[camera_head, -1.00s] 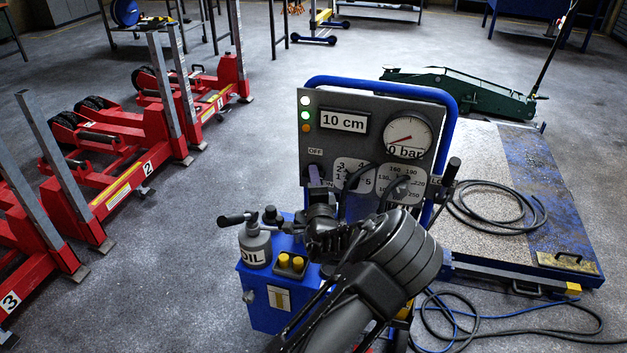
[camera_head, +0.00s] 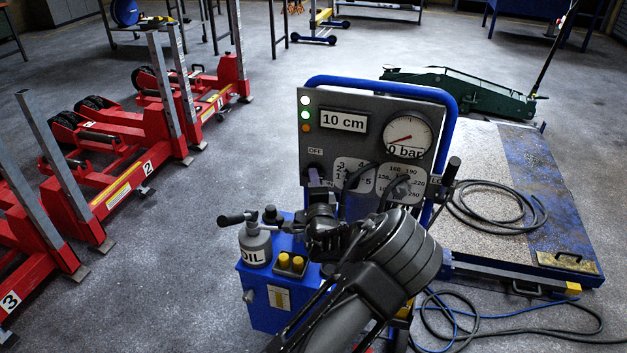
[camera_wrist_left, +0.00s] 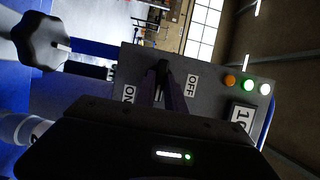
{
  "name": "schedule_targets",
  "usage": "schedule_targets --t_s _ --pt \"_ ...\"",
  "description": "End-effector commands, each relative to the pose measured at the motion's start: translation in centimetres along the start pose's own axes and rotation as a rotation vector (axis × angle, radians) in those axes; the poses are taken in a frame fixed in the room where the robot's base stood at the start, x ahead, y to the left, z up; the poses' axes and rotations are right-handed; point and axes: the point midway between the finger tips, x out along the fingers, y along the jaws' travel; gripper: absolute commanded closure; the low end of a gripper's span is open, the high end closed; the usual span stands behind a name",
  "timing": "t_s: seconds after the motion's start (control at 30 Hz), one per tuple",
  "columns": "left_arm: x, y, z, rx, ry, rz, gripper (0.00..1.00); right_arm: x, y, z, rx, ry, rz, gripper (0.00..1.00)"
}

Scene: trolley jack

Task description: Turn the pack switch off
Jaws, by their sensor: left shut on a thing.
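The grey control panel (camera_head: 375,112) stands upright in the blue frame in front of me. The OFF label (camera_head: 315,152) shows at its left side, above the pack switch. In the left wrist view the OFF label (camera_wrist_left: 192,86) and the ON label (camera_wrist_left: 129,93) lie on either side of the dark switch (camera_wrist_left: 162,67). My left gripper (camera_head: 317,180) reaches up to the panel from below. It is shut on the switch, and its fingers (camera_wrist_left: 168,90) cover most of it, so its exact angle is hard to tell. My right gripper is not in view.
White, green and amber lamps (camera_head: 305,114) and a "10 cm" display (camera_head: 343,121) sit above the switch. Selector dials and a gauge (camera_head: 407,137) are to its right. A blue unit with an oil can (camera_head: 255,245) stands below left. Hoses (camera_head: 495,205) lie at the right.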

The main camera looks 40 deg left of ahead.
Motion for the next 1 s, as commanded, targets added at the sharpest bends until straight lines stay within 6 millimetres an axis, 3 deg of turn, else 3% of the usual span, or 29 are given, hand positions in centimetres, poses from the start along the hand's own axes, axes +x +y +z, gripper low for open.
schedule_targets --t_s 0.53,1.0 --pt "0.0 -0.2 0.1 -0.1 -0.002 0.044 1.0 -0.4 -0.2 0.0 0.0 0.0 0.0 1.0" --pt "0.0 -0.5 0.2 -0.456 -0.003 0.189 1.0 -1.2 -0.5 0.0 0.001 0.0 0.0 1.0"
